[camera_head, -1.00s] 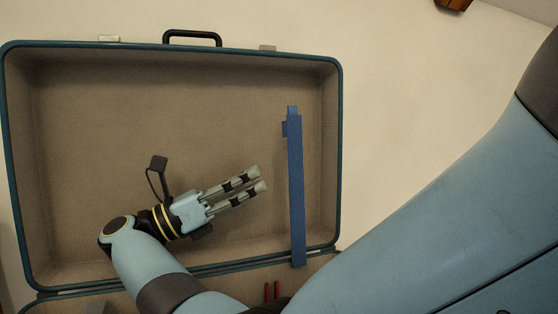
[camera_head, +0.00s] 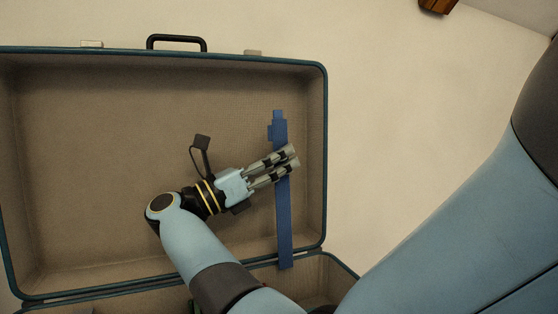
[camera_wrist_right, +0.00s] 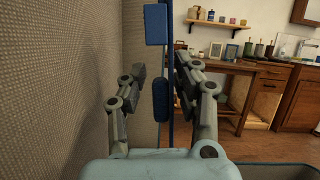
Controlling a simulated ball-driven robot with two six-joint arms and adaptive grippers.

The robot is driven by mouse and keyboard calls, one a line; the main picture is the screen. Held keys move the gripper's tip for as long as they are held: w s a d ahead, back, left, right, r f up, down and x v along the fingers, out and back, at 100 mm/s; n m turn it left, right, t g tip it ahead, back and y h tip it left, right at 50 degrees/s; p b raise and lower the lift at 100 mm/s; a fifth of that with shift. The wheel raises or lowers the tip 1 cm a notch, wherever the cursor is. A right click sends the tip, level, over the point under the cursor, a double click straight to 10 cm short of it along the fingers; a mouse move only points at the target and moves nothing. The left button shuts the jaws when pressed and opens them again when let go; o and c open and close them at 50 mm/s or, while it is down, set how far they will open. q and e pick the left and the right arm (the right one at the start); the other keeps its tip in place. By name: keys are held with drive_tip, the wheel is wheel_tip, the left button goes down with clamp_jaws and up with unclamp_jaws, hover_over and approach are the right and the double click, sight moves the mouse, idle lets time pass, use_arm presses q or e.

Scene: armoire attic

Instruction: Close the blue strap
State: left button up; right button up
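The blue strap (camera_head: 284,225) is a long flat band, upright against the inside of the open suitcase lid (camera_head: 110,120), near its right side. Its lower end reaches the hinge edge. My right gripper (camera_head: 293,157) is across the upper half of the strap, and its fingers hide part of it. In the right wrist view the strap (camera_wrist_right: 156,25) shows nearly edge-on between the two spread fingers (camera_wrist_right: 160,70), with a small gap at each side. The right gripper is open. My left gripper is not in view.
The lid's right wall (camera_head: 315,150) stands close beyond the fingertips. A black handle (camera_head: 177,42) sits on the lid's top edge. The right wrist view shows a wooden desk (camera_wrist_right: 222,72) and a shelf with small jars in the background.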

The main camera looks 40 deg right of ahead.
clamp_jaws()
drive_tip(key=shift+s+a+f+m+b, duration=0.1)
drive_tip(key=shift+s+f+m+b, duration=0.05)
drive_tip(key=shift+s+m+b, duration=0.2)
drive_tip(key=shift+s+a+m, duration=0.15)
drive_tip(key=shift+s+m, duration=0.2)
drive_tip(key=shift+s, duration=0.1)
drive_tip(key=shift+s+a+r+m+g+b, duration=0.15)
drive_tip(key=shift+s+r+m+g+b, duration=0.2)
drive_tip(key=shift+g, duration=0.25)
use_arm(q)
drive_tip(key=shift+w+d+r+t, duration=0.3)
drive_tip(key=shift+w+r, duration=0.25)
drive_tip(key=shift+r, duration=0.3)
use_arm(e)
drive_tip(key=shift+o, duration=1.4)
unclamp_jaws()
drive_tip(key=shift+f, duration=0.1)
drive_tip(key=v, duration=0.7)
drive_tip(key=shift+a, duration=0.3)
